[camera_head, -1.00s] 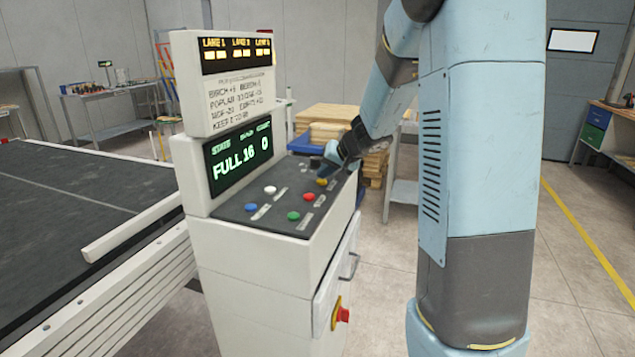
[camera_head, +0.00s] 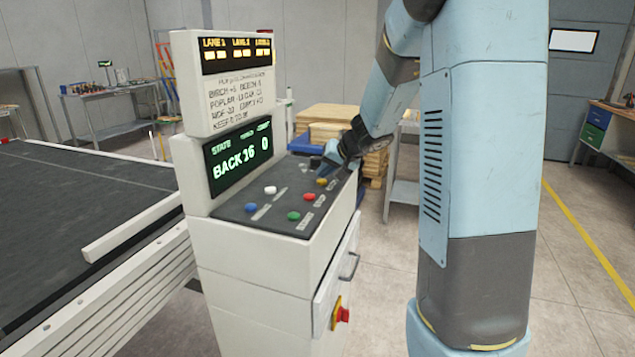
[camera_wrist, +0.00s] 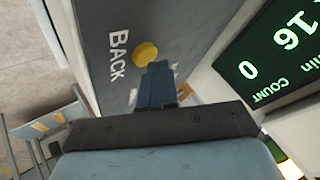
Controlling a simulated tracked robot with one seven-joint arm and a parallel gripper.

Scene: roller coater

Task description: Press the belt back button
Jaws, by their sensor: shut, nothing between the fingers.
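The belt back button is a yellow round button (camera_wrist: 146,53) with the label BACK beside it in the wrist view. In the head view the yellow button (camera_head: 321,182) sits at the far right of the dark sloped panel (camera_head: 262,222). My gripper (camera_wrist: 158,68) is shut and empty, its fingertips right beside the button and overlapping its edge in the picture. In the head view my gripper (camera_head: 325,162) is over the far end of the panel. I cannot tell whether it touches the button. The state display (camera_head: 238,158) reads BACK 16 and 0.
Red (camera_head: 309,197), green (camera_head: 294,216), white (camera_head: 270,190) and blue (camera_head: 251,207) buttons share the panel. A red emergency knob (camera_head: 343,314) is on the cabinet side. A belt (camera_head: 70,205) lies left, and stacked boards (camera_head: 330,118) stand behind.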

